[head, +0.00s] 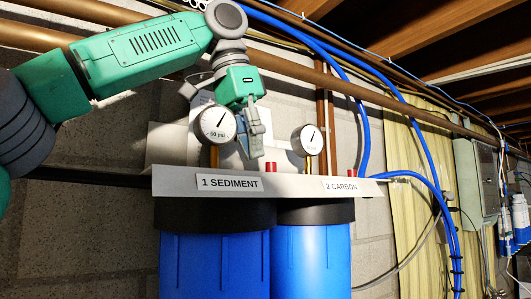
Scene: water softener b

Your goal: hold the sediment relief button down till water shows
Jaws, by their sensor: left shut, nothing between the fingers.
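The red sediment relief button (270,167) stands up from behind the white bracket, near the right end of the "1 SEDIMENT" label (229,183). My left gripper (257,153) points down from my green arm, its fingers shut and empty. Its tips appear just above and left of the red button; I cannot tell whether they touch it. The sediment gauge (217,124) is just left of the gripper. The blue sediment housing (214,262) hangs under the bracket. No water shows. My right gripper is not in view.
A second red button (355,168) and gauge (307,140) belong to the "2 CARBON" side, above another blue housing (311,262). Copper pipes (350,92) and blue hoses (420,135) run behind and to the right. A grey electrical box (477,180) is on the right wall.

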